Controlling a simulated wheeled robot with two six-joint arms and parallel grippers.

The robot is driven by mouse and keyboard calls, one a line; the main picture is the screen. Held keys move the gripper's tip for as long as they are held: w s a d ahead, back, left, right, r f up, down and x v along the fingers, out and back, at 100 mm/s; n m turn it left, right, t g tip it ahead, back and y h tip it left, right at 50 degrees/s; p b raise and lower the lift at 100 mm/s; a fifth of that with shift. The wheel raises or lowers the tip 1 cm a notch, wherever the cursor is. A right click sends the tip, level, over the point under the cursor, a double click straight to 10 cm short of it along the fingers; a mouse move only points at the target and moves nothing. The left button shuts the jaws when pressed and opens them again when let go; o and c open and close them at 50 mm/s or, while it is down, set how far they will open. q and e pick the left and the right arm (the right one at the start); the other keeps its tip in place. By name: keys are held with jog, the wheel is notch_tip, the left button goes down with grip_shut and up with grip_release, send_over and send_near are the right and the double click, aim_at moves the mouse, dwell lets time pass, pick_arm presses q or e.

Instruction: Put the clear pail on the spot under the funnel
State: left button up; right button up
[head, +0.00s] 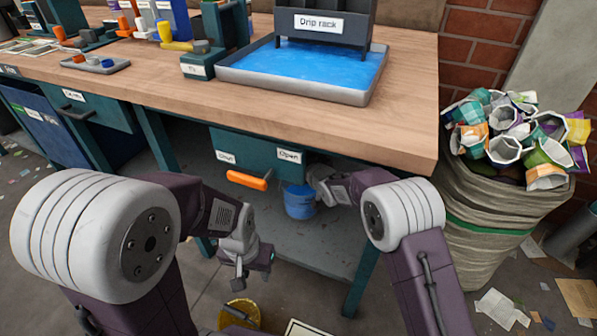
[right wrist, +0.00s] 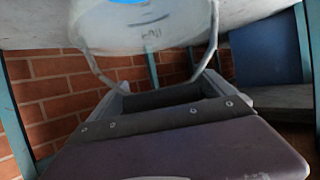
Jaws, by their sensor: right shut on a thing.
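The clear pail (head: 300,204) is under the bench and looks blue from what it holds. In the right wrist view the pail (right wrist: 150,28) fills the top, with a fill mark on its wall and a wire handle reaching down to my jaws. My right gripper (head: 314,182) is shut on that handle, beside the pail's top. My left gripper (head: 254,268) is open and empty, low in front of the bench. I cannot make out the funnel or the spot under it; the bench's underside and my arms cover that area.
A teal box (head: 258,150) labelled Shut and Open hangs under the bench (head: 415,120), with an orange lever (head: 248,180). A drip rack (head: 322,22) stands in a blue-filled tray (head: 290,90) on top. A yellow bucket (head: 240,314) stands below my left gripper. A stuffed sack (head: 490,225) is at right.

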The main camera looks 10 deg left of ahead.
notch_tip(320, 180, down, 4)
jog(key=b, duration=0.3)
jog(key=shift+r, duration=0.15)
jog(key=o, duration=1.7)
jog(key=p+v, duration=0.5)
jog(key=v, duration=0.7)
